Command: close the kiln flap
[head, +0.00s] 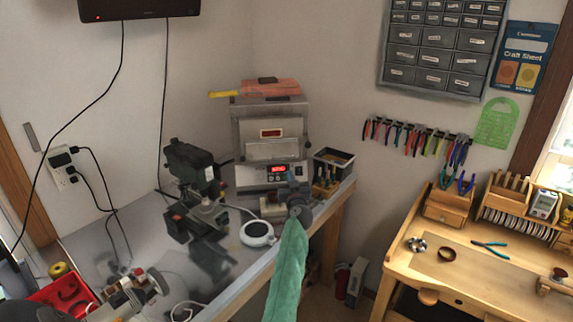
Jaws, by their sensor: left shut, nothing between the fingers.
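The kiln (240,140) is a grey metal box at the back right of the bench, with a red-lit display on its lower front. A small reddish-brown rectangle shows high on its front. Its pale flap (272,151) shows just below that, seemingly tilted outward; the exact angle is too small to tell. My left gripper (155,284) is low at the left over the front of the bench, shut and empty, well apart from the kiln.
A dark machine (192,165) stands on the bench left of the kiln. A white round pot (257,233) and a green cloth (288,268) are in front. A black bin (334,160) is right of the kiln. A red tray (65,293) lies at the left.

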